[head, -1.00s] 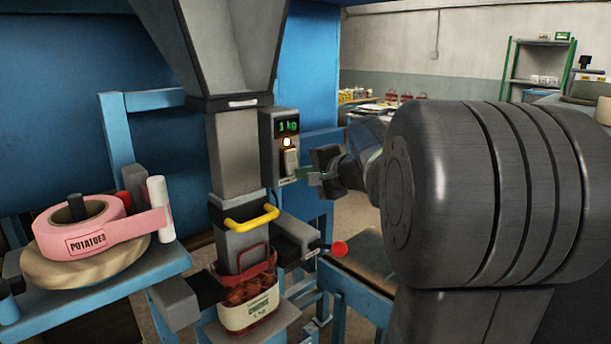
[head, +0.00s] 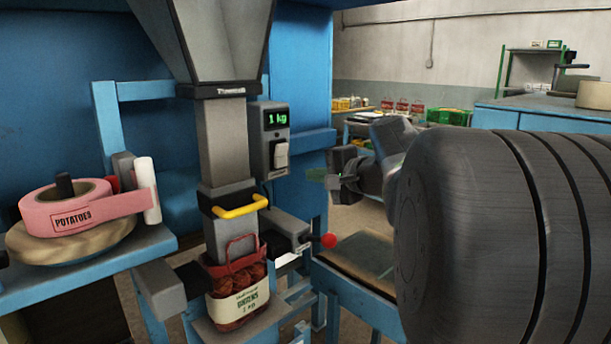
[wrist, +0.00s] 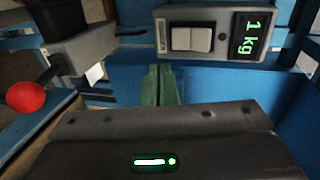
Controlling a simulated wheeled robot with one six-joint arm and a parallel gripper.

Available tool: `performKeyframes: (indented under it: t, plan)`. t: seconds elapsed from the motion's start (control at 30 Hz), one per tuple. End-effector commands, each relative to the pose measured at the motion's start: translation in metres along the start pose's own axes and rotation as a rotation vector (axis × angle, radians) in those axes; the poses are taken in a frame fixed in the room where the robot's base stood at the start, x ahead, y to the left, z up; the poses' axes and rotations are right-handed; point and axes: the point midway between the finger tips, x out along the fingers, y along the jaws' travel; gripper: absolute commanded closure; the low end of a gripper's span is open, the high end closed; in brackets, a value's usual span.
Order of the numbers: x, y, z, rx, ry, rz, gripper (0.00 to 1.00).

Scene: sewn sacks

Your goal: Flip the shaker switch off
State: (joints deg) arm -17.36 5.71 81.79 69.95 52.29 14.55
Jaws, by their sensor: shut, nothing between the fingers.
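The shaker switch (head: 281,155) is a pale rocker on the front of a grey control box (head: 268,170) under a green "1 kg" display (head: 277,119). No lit lamp shows above the rocker. The rocker also shows from close up in the wrist view (wrist: 191,39), its two halves visible. My gripper (head: 316,175) is to the right of the box, apart from it, with nothing in it. In the wrist view its green fingertips (wrist: 162,85) are together, just short of the box's edge, and point toward the switch side.
A red ball knob (head: 328,240) sticks out below my gripper. A yellow handle (head: 240,207) is on the chute, above a net sack of onions (head: 238,295). A pink "POTATOES" tape roll (head: 65,208) lies at the left. Open floor and shelves are behind.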

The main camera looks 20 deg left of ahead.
Motion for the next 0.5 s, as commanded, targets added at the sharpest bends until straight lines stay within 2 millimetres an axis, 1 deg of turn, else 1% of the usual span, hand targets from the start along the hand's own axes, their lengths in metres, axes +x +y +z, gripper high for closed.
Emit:
performKeyframes:
  t: [0.03,0.2,0.33,0.5]
  plan:
    - [-0.01,0.005,-0.001,0.0,0.004,0.0,1.0]
    - [-0.038,0.011,-0.001,-0.001,0.004,-0.001,1.0]
    - [-0.051,0.014,-0.001,0.001,0.002,0.0,1.0]
    - [-0.059,0.015,0.0,0.0,0.001,-0.001,1.0]
